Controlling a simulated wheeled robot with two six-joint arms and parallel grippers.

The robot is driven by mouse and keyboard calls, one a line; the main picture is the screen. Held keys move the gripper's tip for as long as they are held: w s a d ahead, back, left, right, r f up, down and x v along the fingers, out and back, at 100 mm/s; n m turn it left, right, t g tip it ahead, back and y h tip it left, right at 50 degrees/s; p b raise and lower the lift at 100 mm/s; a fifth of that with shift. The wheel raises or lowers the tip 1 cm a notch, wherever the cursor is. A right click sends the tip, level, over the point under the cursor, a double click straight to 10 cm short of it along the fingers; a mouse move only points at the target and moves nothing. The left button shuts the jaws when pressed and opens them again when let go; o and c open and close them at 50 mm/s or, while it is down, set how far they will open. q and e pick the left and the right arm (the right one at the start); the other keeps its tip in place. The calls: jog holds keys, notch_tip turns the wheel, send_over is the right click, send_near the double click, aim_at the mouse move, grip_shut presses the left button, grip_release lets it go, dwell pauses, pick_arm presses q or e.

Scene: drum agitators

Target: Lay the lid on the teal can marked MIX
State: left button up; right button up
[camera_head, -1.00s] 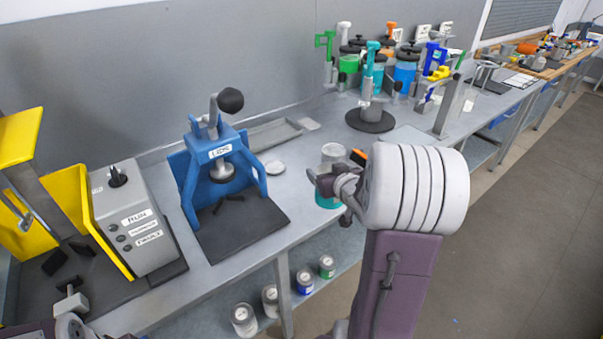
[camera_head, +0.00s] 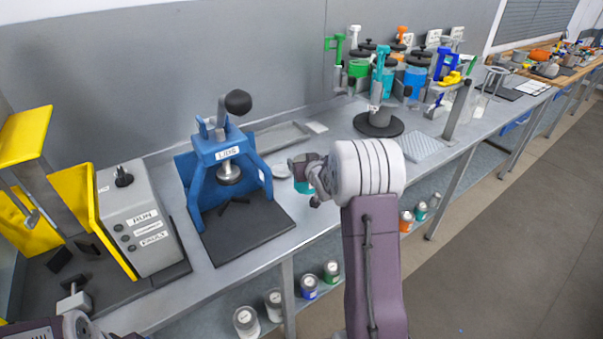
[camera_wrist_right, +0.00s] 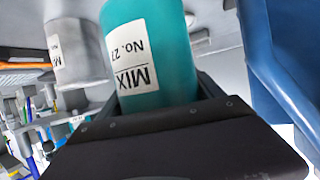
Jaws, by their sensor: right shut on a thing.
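My right gripper (camera_head: 304,178) is shut on the teal can (camera_head: 303,188), beside the blue press and near the front edge of the bench. In the right wrist view the teal can (camera_wrist_right: 150,50) sits between the jaws (camera_wrist_right: 150,100), its label reading MIX No. 27 upside down. The gripper hides most of the can in the head view. A flat pale grey disc that looks like the lid (camera_head: 281,171) lies on the bench just behind and left of the can. Part of my left arm shows at the lower left; its jaws cannot be made out.
The blue press (camera_head: 222,160) labelled LIDS stands left of the can. A grey can (camera_wrist_right: 75,50) stands near the teal one. A grey control box (camera_head: 138,220) is at the left. A stand with a round black base (camera_head: 378,125) is behind right.

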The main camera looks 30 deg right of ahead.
jog(key=shift+w+d+f, duration=0.1)
jog(key=shift+w+f, duration=0.35)
jog(key=shift+f, duration=0.45)
jog(key=shift+w+a+f, duration=0.1)
jog(key=shift+w+f, duration=0.3)
jog(key=shift+f, duration=0.5)
jog(key=shift+w+d+f, duration=0.1)
jog(key=shift+w+f, duration=0.35)
jog(key=shift+f, duration=0.45)
jog(key=shift+s, duration=0.1)
jog(key=shift+f, duration=0.15)
jog(key=o, duration=1.9)
